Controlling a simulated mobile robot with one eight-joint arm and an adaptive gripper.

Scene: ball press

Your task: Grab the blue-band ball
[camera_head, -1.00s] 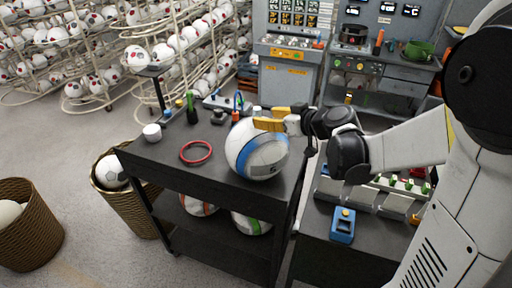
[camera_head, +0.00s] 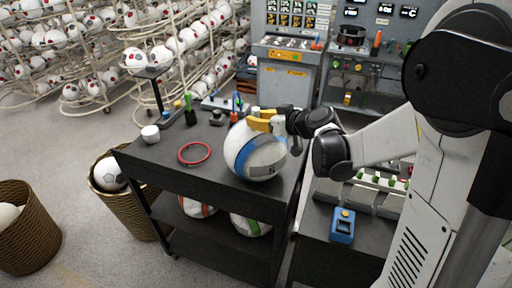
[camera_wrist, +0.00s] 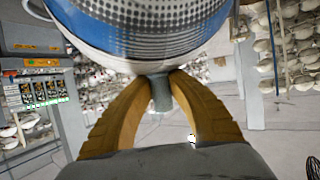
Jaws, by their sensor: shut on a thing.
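The blue-band ball (camera_head: 262,158) is large and white with a blue band and a grey dotted patch. It rests on the black cart's top (camera_head: 215,170), near its right side. In the wrist view the ball (camera_wrist: 150,28) fills the top of the picture. A short grey stem (camera_wrist: 161,94) stands at the ball's edge and seems to belong to it. My gripper (camera_head: 258,120) has yellow fingers and is at the top of the ball. In the wrist view its fingertips (camera_wrist: 162,88) are closed on the stem from both sides.
A red ring (camera_head: 195,153), a white cup (camera_head: 150,134) and small tools lie on the cart top. Orange-band (camera_head: 197,207) and green-band (camera_head: 250,224) balls are on the lower shelf. Wicker baskets (camera_head: 30,235) stand left. A bench with a blue box (camera_head: 342,226) is right.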

